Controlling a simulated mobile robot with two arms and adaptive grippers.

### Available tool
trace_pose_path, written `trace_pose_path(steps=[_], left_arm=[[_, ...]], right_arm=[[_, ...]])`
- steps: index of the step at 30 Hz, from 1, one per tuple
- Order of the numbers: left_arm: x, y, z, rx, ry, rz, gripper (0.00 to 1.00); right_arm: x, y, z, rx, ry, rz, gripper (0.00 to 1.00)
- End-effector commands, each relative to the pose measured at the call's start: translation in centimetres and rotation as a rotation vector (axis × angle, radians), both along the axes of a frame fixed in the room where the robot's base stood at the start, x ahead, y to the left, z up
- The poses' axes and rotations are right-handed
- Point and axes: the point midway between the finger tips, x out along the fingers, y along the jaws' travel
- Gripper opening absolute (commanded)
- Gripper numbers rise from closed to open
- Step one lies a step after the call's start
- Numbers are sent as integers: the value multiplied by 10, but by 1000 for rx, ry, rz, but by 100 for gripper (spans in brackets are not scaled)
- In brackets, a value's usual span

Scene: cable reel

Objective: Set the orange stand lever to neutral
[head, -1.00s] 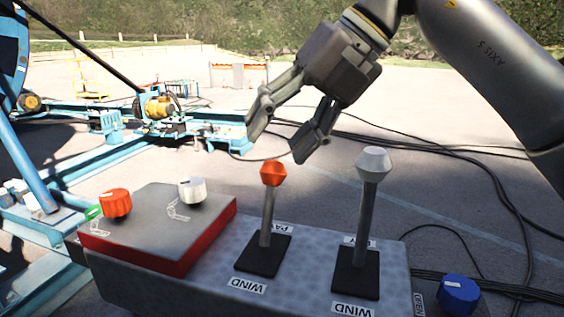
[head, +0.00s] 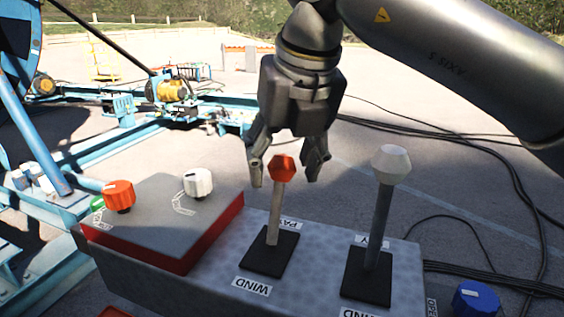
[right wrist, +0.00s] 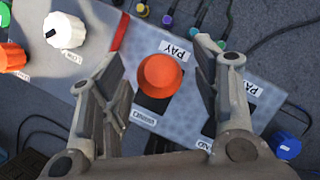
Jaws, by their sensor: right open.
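The orange-knobbed lever (head: 283,168) stands on the grey control panel (head: 318,262), with a PAY label at its far side and a WIND label at its near side. Its shaft leans slightly in the head view. My right gripper (head: 288,178) is open, with one finger on each side of the orange knob in the picture. In the right wrist view the orange knob (right wrist: 160,76) lies between the open fingers (right wrist: 160,95), with gaps on both sides. My left gripper is not in view.
A white-knobbed lever (head: 391,164) stands close on the right. A raised red-edged box (head: 165,225) with an orange knob (head: 118,195) and a white knob (head: 198,183) is on the left. A blue knob (head: 476,298) is at lower right. Black cables lie behind.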

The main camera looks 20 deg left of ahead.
Motion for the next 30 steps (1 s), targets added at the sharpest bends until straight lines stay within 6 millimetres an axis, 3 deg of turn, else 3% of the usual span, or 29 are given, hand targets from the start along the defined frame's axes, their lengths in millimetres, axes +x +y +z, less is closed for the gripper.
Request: trace_pose_path(steps=[6, 14, 27, 30], left_arm=[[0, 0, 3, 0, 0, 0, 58], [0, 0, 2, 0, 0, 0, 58], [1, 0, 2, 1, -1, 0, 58], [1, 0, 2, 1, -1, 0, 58]], right_arm=[[4, 4, -14, 0, 0, 1, 57], [4, 4, -15, 0, -1, 1, 57], [4, 4, -14, 0, -1, 1, 1], [4, 4, -14, 0, -1, 1, 0]])
